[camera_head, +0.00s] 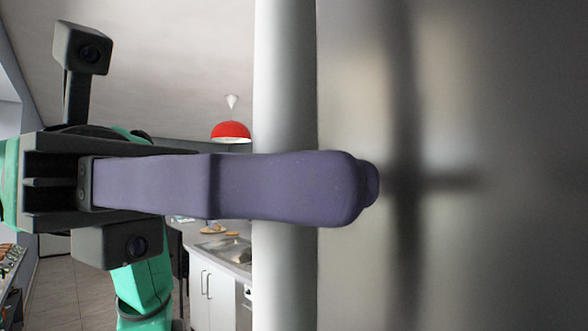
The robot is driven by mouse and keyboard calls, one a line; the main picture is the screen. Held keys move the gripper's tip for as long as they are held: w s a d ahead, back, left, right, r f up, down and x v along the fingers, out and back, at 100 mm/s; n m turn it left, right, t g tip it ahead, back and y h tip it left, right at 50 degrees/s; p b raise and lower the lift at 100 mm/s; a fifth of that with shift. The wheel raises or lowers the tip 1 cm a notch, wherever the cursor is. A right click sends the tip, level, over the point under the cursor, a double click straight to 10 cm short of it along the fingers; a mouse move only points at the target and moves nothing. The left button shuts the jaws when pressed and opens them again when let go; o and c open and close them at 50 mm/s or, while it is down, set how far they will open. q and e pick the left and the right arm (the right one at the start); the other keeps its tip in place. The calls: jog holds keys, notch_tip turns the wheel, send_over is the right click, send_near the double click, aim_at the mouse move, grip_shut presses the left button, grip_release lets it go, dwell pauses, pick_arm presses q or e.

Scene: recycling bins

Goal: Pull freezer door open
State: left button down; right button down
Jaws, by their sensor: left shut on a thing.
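The freezer door (500,90) is a grey, glossy surface with blurred dark reflections, filling the right half of the head view. Its handle (285,80) is a thick, pale upright bar along the door's left side. My left gripper (362,188) comes in from the left, with its purple fingers lying sideways across the bar. It is shut on the handle. The near finger hides the middle of the bar and most of the far finger. My right gripper is not in view.
Behind my left arm is a kitchen with a counter and sink (226,250) over white cabinets (212,290). A red lamp (231,131) hangs from the ceiling. Tiled floor (75,290) shows at the lower left.

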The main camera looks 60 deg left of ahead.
pick_arm(q)
jog(key=shift+r, duration=0.1)
jog(key=c, duration=1)
grip_release()
jog(key=shift+d, duration=0.1)
jog(key=b+v, duration=0.1)
jog(key=v, duration=1.3)
jog(key=shift+s+a, duration=0.1)
jog(key=shift+a, duration=0.15)
